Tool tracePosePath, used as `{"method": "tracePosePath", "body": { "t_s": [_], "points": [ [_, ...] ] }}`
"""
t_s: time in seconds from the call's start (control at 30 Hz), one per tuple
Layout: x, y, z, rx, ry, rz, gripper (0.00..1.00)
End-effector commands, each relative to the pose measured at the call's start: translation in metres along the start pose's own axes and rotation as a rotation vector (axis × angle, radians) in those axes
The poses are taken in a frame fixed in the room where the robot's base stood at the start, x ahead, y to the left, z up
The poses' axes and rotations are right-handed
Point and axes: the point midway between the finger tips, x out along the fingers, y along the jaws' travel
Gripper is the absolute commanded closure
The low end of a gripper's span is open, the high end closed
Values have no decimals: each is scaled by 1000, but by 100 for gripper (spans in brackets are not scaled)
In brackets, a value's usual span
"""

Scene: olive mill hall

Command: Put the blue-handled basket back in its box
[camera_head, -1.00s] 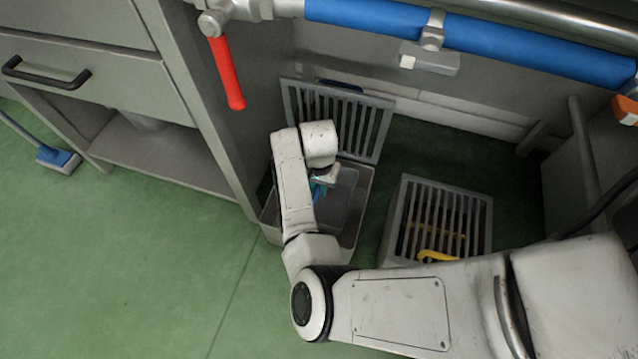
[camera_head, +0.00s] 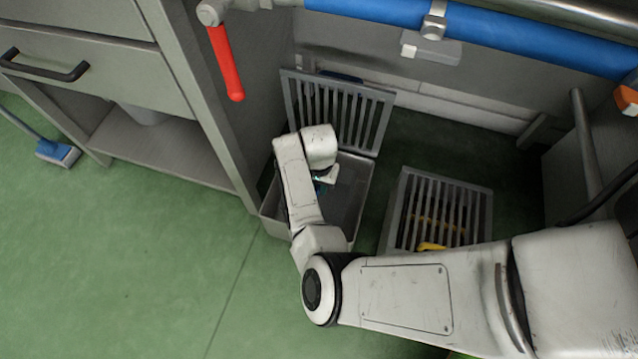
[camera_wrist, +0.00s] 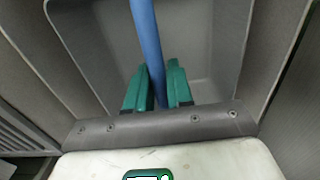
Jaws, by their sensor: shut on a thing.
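My gripper (camera_wrist: 160,78) has green fingers, shut on the blue handle (camera_wrist: 148,38) in the wrist view. In the head view my gripper (camera_head: 322,186) is at the open grey box (camera_head: 352,190), mostly hidden by my wrist. The handle runs up from between the fingers to the top of the wrist view. Grey walls and a grey floor show around and beyond it. I cannot tell the basket's body apart from the box. A slatted grey grate (camera_head: 336,108) stands raised at the box's back edge.
A second box with a slatted grate on top (camera_head: 440,210) stands to the right, with a yellow handle (camera_head: 431,246) under it. A grey cabinet (camera_head: 205,100) is close on the left. A red lever (camera_head: 226,65) and blue pipe (camera_head: 530,32) are above. Green floor is clear in front.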

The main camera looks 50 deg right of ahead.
Motion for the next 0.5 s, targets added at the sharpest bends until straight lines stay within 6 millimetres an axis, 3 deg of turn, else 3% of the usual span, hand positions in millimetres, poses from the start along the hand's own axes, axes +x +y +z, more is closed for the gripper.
{"method": "tracePosePath", "body": {
  "t_s": [0.5],
  "points": [
    [20,0,0,0,0,1,100]
  ]
}}
